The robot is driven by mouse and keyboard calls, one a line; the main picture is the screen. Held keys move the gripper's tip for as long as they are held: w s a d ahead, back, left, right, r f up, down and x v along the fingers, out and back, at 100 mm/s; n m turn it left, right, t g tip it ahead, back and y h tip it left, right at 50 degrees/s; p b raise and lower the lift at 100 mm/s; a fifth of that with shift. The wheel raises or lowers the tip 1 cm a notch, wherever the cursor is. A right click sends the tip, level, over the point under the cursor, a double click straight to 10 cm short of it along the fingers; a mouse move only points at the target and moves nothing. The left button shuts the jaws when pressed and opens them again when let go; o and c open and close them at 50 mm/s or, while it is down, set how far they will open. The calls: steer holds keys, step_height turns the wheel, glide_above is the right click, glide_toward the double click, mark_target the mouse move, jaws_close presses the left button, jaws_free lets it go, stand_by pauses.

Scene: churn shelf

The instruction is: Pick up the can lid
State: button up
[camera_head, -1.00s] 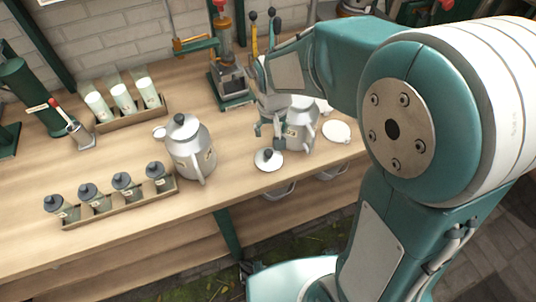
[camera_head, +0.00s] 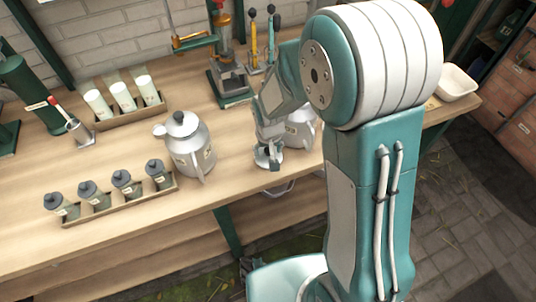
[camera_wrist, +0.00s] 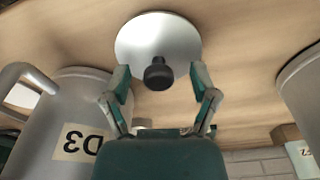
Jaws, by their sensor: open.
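The can lid (camera_wrist: 158,40) is a pale grey disc with a black knob (camera_wrist: 158,75), lying flat on the wooden bench in the wrist view. My gripper (camera_wrist: 159,82) is open, with one finger on each side of the knob and gaps between. I cannot tell how far above the lid the fingertips are. In the head view the lid (camera_head: 264,163) is mostly hidden by my gripper (camera_head: 268,151). A grey metal can marked D3 (camera_wrist: 68,115) stands beside my gripper in the wrist view.
A lidded grey can (camera_head: 188,150) stands left of my gripper, and another can (camera_head: 298,132) is partly behind my arm. A tray of small dark-topped jars (camera_head: 120,203) and a rack of white cylinders (camera_head: 130,112) stand further left. The bench front is clear.

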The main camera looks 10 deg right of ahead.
steer(key=shift+c, duration=0.3)
jaws_close()
